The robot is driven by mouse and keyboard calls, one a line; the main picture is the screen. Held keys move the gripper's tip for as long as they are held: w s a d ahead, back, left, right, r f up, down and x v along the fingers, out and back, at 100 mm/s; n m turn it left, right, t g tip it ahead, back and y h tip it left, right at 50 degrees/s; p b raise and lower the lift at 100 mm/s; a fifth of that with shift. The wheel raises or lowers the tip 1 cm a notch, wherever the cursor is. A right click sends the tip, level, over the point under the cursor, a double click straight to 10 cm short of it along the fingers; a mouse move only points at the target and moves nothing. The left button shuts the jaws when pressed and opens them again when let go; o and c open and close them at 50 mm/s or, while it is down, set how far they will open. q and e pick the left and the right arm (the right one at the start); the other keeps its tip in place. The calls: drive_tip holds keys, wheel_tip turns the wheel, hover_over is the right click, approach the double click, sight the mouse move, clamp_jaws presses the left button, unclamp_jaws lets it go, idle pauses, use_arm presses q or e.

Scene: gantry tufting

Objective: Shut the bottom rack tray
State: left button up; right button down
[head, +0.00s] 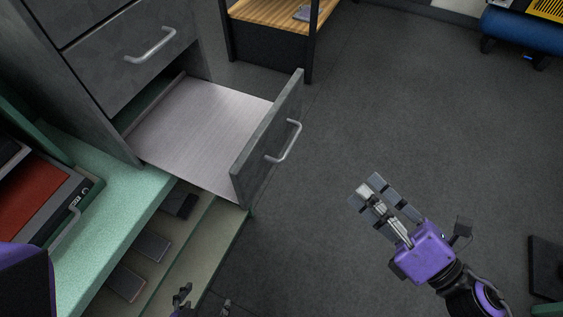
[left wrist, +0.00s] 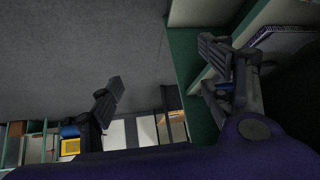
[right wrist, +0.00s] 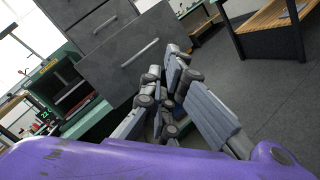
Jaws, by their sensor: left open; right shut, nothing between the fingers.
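The bottom tray (head: 205,120) is a grey drawer with a pale, empty floor, pulled well out of the dark grey cabinet (head: 120,100). Its front panel (head: 250,160) carries a curved metal handle (head: 286,143) and faces right. In the right wrist view a grey panel with a handle (right wrist: 140,53), apparently this front, stands beyond the fingers. My right gripper (head: 376,190) is shut and empty, over the floor to the right of the front panel and apart from it. My left gripper (head: 205,304) is open at the bottom edge, mostly out of frame; its spread fingers show in the left wrist view (left wrist: 165,90).
Above the tray, another drawer with a handle (head: 150,46) is shut. A green bench (head: 120,205) stands at lower left, with several dark items on the shelves below. A wooden-topped table (head: 270,12) stands behind. The grey floor (head: 400,110) right of the tray is clear.

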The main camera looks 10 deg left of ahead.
drive_tip(key=s+a+r+n+g+y, duration=0.2)
drive_tip(key=s+a+n+g+y, duration=0.4)
drive_tip(key=n, duration=0.8)
drive_tip(key=g+h+p, duration=0.2)
drive_tip(key=p, duration=0.2)
approach(250, 185)
drive_tip(key=shift+n, duration=0.3)
drive_tip(key=x, duration=0.6)
drive_tip(key=shift+s+r, duration=0.2)
drive_tip(key=shift+r, duration=0.2)
drive_tip(key=shift+w+a+f, duration=0.15)
drive_tip(key=shift+a+f, duration=0.1)
drive_tip(key=shift+a, duration=0.25)
use_arm(q)
drive_tip(key=shift+t, duration=0.4)
drive_tip(key=r, duration=0.2)
drive_tip(key=w+r, duration=0.1)
drive_tip(key=r, duration=0.1)
drive_tip(key=shift+r, duration=0.3)
drive_tip(key=shift+f, duration=0.1)
